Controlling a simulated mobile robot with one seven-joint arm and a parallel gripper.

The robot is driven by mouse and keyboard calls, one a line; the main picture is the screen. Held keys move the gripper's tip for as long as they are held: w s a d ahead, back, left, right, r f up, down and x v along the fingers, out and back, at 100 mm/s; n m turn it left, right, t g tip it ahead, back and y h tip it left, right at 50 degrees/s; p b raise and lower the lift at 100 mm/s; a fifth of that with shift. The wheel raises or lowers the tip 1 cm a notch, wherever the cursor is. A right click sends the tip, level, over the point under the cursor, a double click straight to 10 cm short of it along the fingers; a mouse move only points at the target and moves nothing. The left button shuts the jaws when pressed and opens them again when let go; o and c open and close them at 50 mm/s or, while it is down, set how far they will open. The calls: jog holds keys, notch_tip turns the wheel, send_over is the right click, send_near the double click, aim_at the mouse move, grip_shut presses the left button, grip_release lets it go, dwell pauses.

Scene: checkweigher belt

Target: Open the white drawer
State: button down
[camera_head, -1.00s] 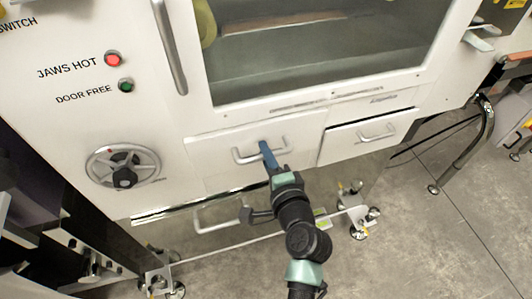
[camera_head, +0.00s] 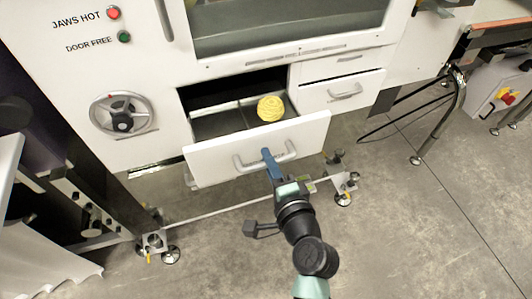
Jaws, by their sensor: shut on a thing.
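The white drawer (camera_head: 220,162) in the machine's lower front is pulled out, with its dark inside showing. A yellow ribbed round object (camera_head: 271,108) lies inside it, toward the right. A silver bar handle (camera_head: 246,166) is on the drawer front. My gripper (camera_head: 268,156) is shut on the handle near its middle, its blue finger over the bar. The arm reaches up to it from the bottom of the picture. The second fingertip is hard to make out.
A smaller white drawer (camera_head: 341,93) is to the right, slightly out. A handwheel (camera_head: 122,114) is at left, below a red light (camera_head: 113,13) and a green light (camera_head: 124,37). Machine feet stand on the concrete floor (camera_head: 400,230), which is mostly clear at right.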

jog(key=shift+f+v, duration=0.15)
jog(key=shift+v, duration=0.5)
jog(key=shift+f+v, duration=0.15)
jog(key=shift+v, duration=0.55)
jog(key=c, duration=0.8)
grip_release()
jog(key=v, duration=1.3)
